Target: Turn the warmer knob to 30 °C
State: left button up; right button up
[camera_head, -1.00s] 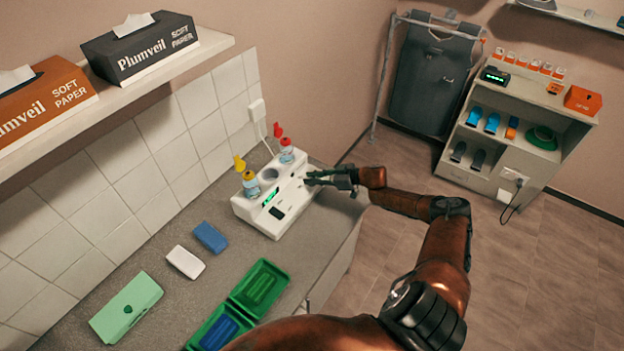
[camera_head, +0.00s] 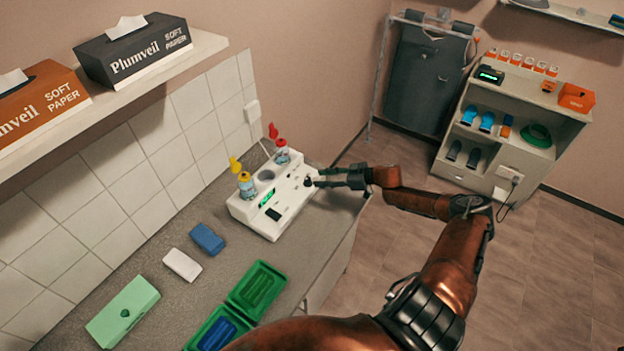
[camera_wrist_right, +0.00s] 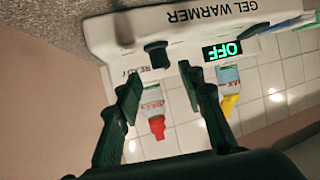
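The white gel warmer (camera_head: 245,211) stands on the counter against the tiled wall. Its black knob (camera_head: 308,181) is at the right end of the panel. In the right wrist view the warmer appears upside down, with the dark knob (camera_wrist_right: 157,53) beside a green display (camera_wrist_right: 222,50) that reads OFF. My right gripper (camera_head: 318,178) is open, its fingertips close to the knob. In the wrist view the open fingers (camera_wrist_right: 158,80) stand either side of the line to the knob; contact cannot be told. My left gripper is not in view.
Yellow-capped (camera_head: 246,184) and red-capped (camera_head: 281,150) bottles stand in the warmer's back. A green tray (camera_head: 257,288), blue block (camera_head: 207,239), white block (camera_head: 182,265) and light green box (camera_head: 123,311) lie on the counter. A shelf with tissue boxes (camera_head: 135,52) overhangs the left.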

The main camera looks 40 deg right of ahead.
jog(key=shift+v, duration=2.6)
